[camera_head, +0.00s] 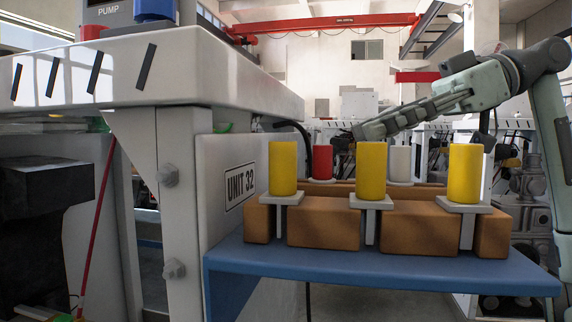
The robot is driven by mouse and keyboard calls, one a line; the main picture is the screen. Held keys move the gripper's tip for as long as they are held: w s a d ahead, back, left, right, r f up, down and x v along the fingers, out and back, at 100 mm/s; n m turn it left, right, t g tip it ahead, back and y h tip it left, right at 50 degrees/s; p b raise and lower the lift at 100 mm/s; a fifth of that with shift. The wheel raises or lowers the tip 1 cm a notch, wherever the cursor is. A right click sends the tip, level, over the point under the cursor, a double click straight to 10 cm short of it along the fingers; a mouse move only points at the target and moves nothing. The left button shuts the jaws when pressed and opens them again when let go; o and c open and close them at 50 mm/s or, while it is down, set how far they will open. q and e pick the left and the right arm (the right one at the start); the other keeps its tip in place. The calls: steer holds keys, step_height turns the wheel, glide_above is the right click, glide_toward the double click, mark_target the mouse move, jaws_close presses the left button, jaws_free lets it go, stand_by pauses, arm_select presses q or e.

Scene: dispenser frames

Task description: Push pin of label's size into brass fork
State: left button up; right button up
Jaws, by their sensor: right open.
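Three yellow cylinders stand upright along the front of a blue shelf: left (283,168), middle (371,172) and right (466,173). Each rests on a pale grey plate with a stem between orange-brown blocks (324,222). A red cylinder (322,161) and a white cylinder (399,163) stand behind them. I cannot tell which part is the brass fork. The only label I can read on the panel says UNIT 32 (240,186); no size is readable. My right gripper (358,131) is open, above and behind the row, its tips partly hidden near the middle cylinder's top. My left gripper is out of view.
The blue shelf (380,268) has a clear front strip. A white-topped bench (200,75) with a post (178,215) stands at left, beside the shelf. A black hose (297,128) curves behind the left cylinder. Machinery stands behind at right.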

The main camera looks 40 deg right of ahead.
mark_target(328, 150)
steer(key=shift+w+a+f, duration=0.15)
steer(key=shift+w+a, duration=0.25)
steer(key=shift+w, duration=0.05)
steer(key=x, duration=0.4)
steer(key=s+x, duration=0.1)
steer(key=x, duration=0.1)
steer(key=shift+w+a+f, duration=0.1)
steer(key=shift+a+f, duration=0.1)
steer(key=shift+a, duration=0.15)
steer(key=shift+w+a, duration=0.2)
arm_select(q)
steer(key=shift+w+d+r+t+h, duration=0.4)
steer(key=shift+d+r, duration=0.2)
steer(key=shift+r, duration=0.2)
arm_select(e)
steer(key=shift+c, duration=0.3)
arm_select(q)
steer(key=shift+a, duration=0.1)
arm_select(e)
jaws_close()
